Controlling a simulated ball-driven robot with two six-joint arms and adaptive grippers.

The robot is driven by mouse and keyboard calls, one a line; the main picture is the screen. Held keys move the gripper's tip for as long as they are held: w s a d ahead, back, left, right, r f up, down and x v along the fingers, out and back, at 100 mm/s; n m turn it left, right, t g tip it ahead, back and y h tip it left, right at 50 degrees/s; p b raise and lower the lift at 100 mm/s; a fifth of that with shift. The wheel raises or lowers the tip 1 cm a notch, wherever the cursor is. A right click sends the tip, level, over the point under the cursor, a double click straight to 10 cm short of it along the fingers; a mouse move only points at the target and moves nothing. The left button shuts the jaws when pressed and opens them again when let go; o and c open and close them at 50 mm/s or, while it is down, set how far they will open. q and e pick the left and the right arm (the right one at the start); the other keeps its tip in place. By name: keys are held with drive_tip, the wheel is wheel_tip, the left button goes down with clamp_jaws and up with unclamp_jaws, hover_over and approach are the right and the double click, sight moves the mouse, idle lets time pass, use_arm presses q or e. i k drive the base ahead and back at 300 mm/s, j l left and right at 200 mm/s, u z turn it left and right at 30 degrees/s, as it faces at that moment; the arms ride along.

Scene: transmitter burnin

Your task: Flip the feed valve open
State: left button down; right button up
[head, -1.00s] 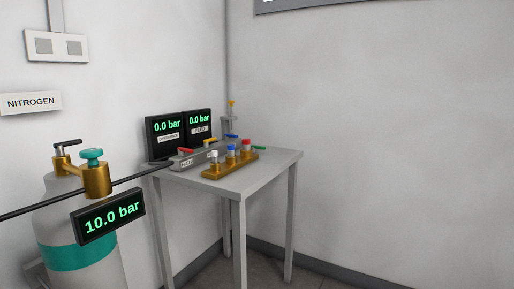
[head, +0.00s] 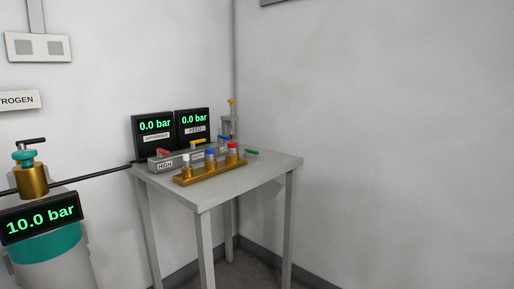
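A grey manifold (head: 181,161) lies on the small grey table, with a "HIGH" label at its left end. It carries a red lever (head: 165,153), a yellow lever (head: 198,142), a blue lever (head: 224,139) and a green lever (head: 251,153). Other labels are too small or hidden to read, so I cannot tell which lever is the feed valve. A black display marked "FEED" (head: 194,121) reads 0.0 bar behind it. Neither of my grippers is in view.
A nitrogen cylinder (head: 52,270) with a 10.0 bar display (head: 41,219) stands left. The tabletop's front right (head: 255,172) is clear, as is floor right of the table.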

sight(246, 151)
drive_tip(key=i+l+u, duration=0.3)
drive_tip(key=i+l, duration=0.35)
drive_tip(key=i, duration=0.25)
drive_tip(key=i+l+u, duration=0.3)
drive_tip(key=i+l, duration=0.55)
